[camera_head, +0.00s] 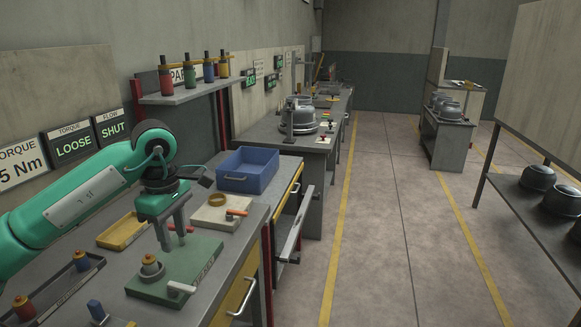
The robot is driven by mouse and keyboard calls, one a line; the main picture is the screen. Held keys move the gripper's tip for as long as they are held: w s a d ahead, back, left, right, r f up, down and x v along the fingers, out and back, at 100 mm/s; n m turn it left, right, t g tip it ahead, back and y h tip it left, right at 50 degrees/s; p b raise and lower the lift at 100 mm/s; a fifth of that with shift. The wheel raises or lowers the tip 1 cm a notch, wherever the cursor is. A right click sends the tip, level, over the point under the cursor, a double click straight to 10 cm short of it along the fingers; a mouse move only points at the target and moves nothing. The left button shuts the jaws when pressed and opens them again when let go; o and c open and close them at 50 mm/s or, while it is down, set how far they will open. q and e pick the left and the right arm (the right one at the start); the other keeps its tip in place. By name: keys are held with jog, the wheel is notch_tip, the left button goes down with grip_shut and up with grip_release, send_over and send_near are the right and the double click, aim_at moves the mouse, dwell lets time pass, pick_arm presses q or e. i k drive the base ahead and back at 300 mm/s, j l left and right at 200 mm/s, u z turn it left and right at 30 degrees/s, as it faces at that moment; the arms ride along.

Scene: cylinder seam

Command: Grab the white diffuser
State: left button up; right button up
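A small white piece (181,288), which looks like the white diffuser, lies at the front edge of the green mat (205,262) on the near bench. My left gripper (178,242) points down above the mat, up and slightly left of the white piece in the picture. Its two fingers are apart with nothing seen between them. A small orange-topped part (150,262) sits in a grey ring on the mat, left of the fingers. My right gripper is not in view.
A pale board (215,218) with a brass ring and an orange-handled piece lies behind the mat. A blue bin (247,171) stands beyond it. A yellow tray (122,232) and a dark tray (70,282) are to the left. An open drawer (295,225) juts into the aisle.

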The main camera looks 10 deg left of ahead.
aim_at(150, 263)
jog(key=k+l, duration=0.35)
jog(key=l, duration=0.15)
jog(key=k+l, duration=0.4)
jog(key=l, duration=0.1)
